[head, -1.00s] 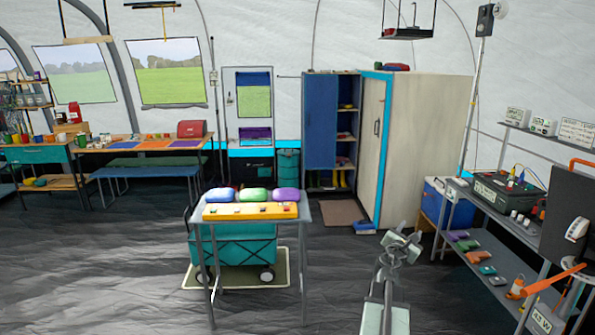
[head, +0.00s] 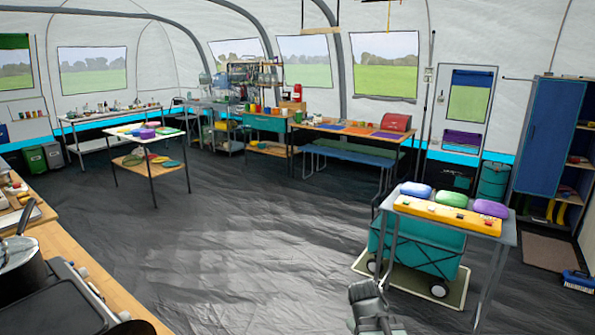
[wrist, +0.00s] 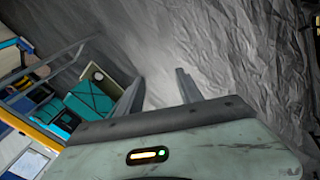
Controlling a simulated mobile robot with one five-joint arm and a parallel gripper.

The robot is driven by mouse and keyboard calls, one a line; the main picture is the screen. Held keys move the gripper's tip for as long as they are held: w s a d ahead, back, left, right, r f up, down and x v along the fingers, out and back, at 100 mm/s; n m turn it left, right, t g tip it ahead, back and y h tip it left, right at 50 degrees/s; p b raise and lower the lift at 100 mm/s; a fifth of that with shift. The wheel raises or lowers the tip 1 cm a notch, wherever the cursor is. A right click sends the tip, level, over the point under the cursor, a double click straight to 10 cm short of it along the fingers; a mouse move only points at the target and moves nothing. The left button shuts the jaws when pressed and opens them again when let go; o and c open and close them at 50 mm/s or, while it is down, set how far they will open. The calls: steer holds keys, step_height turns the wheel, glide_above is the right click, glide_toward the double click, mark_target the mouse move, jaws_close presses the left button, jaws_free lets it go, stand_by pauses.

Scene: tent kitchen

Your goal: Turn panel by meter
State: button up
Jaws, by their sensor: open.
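No panel or meter can be made out in the head view or the wrist view now. My gripper (wrist: 158,88) is open and empty in the wrist view, its two fingers apart over the dark crinkled floor (wrist: 225,60). In the head view my arm (head: 370,305) shows at the bottom, right of centre, left of the small grey table.
The small grey table (head: 508,230) holds a yellow strip (head: 448,214) and three coloured objects. A teal wagon (head: 412,248) stands under it. A wooden counter with a stove (head: 65,310) is at near left. The floor (head: 255,235) in the middle is clear.

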steer(key=s+a+m+g+y+p, duration=0.1)
steer(key=s+a+m+g+y, duration=0.25)
steer(key=s+a+m, duration=0.35)
step_height(320, 180, up, 13)
steer(key=d+n+p, duration=0.1)
steer(key=d+p, duration=0.1)
steer(key=p, duration=1.1)
steer(key=shift+s+h+p, duration=0.35)
steer(key=shift+h+p, duration=0.05)
steer(key=shift+h, duration=0.05)
steer(key=shift+c, duration=0.7)
